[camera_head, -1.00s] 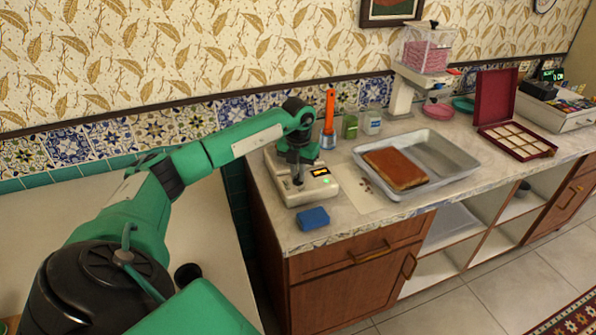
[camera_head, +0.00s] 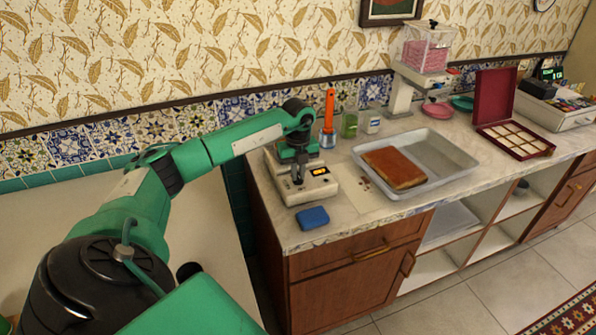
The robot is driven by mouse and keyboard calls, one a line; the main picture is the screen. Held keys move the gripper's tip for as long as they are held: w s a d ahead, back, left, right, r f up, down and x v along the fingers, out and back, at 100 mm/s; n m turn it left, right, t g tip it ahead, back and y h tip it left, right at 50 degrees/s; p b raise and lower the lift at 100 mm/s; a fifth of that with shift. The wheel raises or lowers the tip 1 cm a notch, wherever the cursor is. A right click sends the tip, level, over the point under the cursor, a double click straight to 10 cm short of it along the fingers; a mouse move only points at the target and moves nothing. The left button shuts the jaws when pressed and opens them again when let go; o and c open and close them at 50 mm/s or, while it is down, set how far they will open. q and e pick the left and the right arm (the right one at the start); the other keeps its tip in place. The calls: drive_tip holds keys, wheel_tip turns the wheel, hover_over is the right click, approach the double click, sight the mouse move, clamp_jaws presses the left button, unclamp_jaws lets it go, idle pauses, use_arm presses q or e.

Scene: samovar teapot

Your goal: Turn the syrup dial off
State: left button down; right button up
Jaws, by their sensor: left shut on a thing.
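A cream-white machine (camera_head: 318,189) with a small lit orange display (camera_head: 320,171) stands at the left end of the marble counter. My left gripper (camera_head: 298,179) points down onto the top of this machine and is shut on what appears to be its dial. The dial is hidden by the fingers and too small to make out. No green light shows below the display. My right gripper is not in view.
A blue sponge-like block (camera_head: 312,218) lies in front of the machine. An orange-handled tool (camera_head: 328,118) and jars (camera_head: 349,124) stand behind it. A metal tray (camera_head: 440,158) with a brown slab (camera_head: 394,168) lies to the right.

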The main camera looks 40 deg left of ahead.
use_arm(q)
drive_tip(key=shift+a+r+n, duration=0.1)
drive_tip(key=shift+r+n, duration=0.05)
drive_tip(key=shift+n, duration=0.15)
drive_tip(key=c, duration=1.5)
unclamp_jaws()
